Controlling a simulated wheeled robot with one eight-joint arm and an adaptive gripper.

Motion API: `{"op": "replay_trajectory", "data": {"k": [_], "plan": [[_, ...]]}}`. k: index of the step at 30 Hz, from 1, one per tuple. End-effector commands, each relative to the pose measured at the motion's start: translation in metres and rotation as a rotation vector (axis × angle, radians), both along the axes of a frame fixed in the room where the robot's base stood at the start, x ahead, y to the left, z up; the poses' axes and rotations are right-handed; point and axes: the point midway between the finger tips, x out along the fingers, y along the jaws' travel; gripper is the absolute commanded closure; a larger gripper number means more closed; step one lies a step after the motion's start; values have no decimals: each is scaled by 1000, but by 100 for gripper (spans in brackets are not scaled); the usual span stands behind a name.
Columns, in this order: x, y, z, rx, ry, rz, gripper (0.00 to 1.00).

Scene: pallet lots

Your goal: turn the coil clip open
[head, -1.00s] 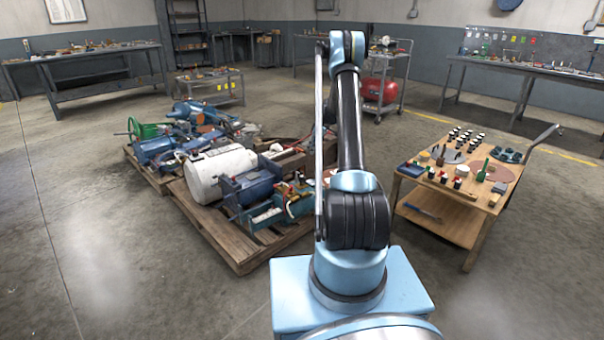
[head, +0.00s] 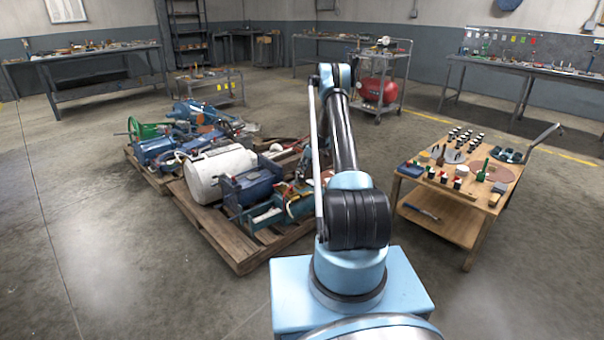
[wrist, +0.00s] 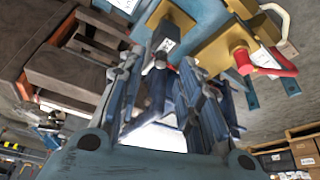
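In the wrist view my gripper (wrist: 161,62) is open, with its two fingers apart on either side of a small dark part with a pale tip (wrist: 160,58). I cannot tell whether the fingers touch it, or whether it is the coil clip. In the head view my arm reaches over the right side of the loaded pallet (head: 243,262). My gripper is hidden there behind the arm, and I cannot make out the clip.
A white cylinder (head: 217,172) and a blue motor (head: 252,187) crowd the pallet. A wooden cart (head: 445,226) with small parts stands to the right. Benches line the walls, and a red tank (head: 378,90) sits on a trolley behind. The floor at left is clear.

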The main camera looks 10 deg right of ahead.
Motion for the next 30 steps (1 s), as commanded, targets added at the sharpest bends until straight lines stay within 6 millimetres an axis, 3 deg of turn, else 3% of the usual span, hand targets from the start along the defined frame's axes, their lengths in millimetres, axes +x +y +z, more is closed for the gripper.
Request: {"op": "replay_trajectory", "data": {"k": [9, 19, 20, 24, 30], "plan": [[6, 9, -26, 0, 0, 0, 67], [7, 10, -29, 0, 0, 0, 67], [7, 10, -29, 0, 0, 0, 70], [7, 10, -28, 0, 0, 0, 100], [7, 10, -28, 0, 0, -1, 100]]}}
